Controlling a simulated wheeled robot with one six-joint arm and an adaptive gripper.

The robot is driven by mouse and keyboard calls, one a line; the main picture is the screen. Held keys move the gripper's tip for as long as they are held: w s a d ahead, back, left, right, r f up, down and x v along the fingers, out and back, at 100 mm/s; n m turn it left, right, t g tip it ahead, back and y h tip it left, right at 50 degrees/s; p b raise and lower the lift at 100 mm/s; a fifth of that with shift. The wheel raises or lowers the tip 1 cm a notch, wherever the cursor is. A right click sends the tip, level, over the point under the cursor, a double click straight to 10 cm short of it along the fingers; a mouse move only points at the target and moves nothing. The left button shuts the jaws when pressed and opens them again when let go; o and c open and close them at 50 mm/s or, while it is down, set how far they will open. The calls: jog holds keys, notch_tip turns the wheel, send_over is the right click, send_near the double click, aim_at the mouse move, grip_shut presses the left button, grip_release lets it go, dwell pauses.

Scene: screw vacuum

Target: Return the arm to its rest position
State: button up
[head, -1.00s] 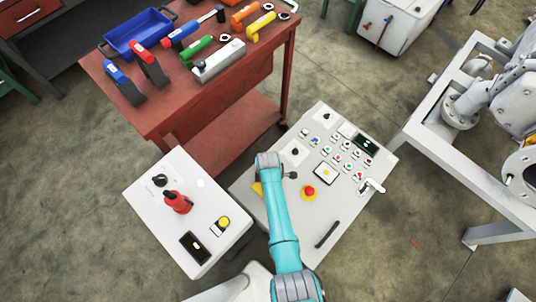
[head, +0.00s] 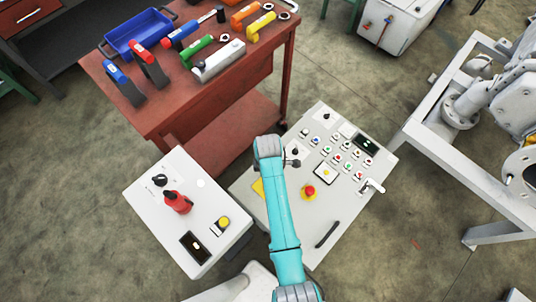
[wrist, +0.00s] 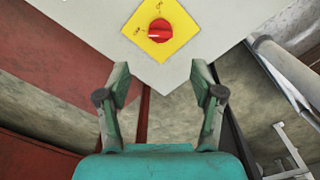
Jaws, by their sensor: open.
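My gripper (wrist: 161,95) is open and empty in the wrist view, its two fingers spread apart. Beyond the fingertips is the edge of a pale panel with a red rotary knob (wrist: 160,30) on a yellow square plate. The fingers appear apart from the knob. A bit of yellow plate (head: 258,187) shows just left of the arm.
A smaller white box with a red switch (head: 178,202) stands left of the arm. A red-brown workbench (head: 190,110) with tools and a blue tray (head: 138,34) stands behind. A white metal frame (head: 430,150) with machinery is at right. Open floor (head: 70,200) lies at left.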

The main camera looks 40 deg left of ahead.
jog(key=shift+r, duration=0.4)
